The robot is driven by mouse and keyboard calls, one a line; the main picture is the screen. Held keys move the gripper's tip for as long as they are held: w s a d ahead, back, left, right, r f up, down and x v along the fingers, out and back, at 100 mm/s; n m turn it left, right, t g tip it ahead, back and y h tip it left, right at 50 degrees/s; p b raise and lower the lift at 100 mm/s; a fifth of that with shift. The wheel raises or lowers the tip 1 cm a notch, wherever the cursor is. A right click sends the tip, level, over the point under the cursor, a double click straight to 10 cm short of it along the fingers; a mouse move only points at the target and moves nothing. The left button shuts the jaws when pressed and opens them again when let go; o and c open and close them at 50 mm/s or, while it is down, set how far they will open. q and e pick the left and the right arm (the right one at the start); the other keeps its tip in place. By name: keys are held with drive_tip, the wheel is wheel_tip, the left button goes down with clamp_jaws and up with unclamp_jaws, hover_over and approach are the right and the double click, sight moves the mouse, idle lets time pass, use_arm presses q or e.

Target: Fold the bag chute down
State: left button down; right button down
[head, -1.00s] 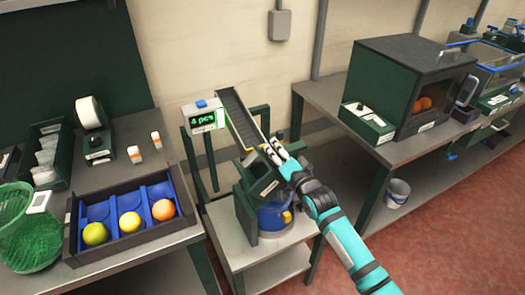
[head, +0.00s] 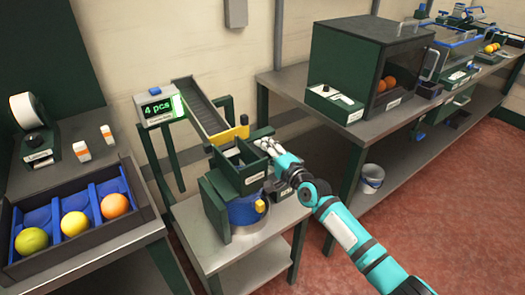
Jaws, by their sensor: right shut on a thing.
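The bag chute (head: 255,180), which I take to be the dark green open-topped box with a white label, sits below the lower end of a sloping conveyor (head: 205,108). My right gripper (head: 264,147) is at its right upper edge, with the fingers closed. It seems to grip that edge, but the fingers hide the exact contact. A blue round part (head: 246,210) with a yellow knob is under the chute on a grey stand (head: 225,248). My left gripper is not in view.
A display (head: 158,107) reads "4 pcs". A dark tray (head: 75,255) with blue lanes holds a yellow-green, a yellow and an orange fruit. A green cabinet (head: 350,65) stands on the right bench. A bucket (head: 371,179) is on its lower shelf. Red floor is free at right.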

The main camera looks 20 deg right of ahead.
drive_tip(key=shift+f, duration=0.15)
drive_tip(key=c, duration=1.2)
unclamp_jaws()
drive_tip(key=shift+f, duration=0.1)
drive_tip(key=shift+c, duration=0.2)
drive_tip(key=v, duration=1.2)
drive_tip(key=shift+d, duration=0.1)
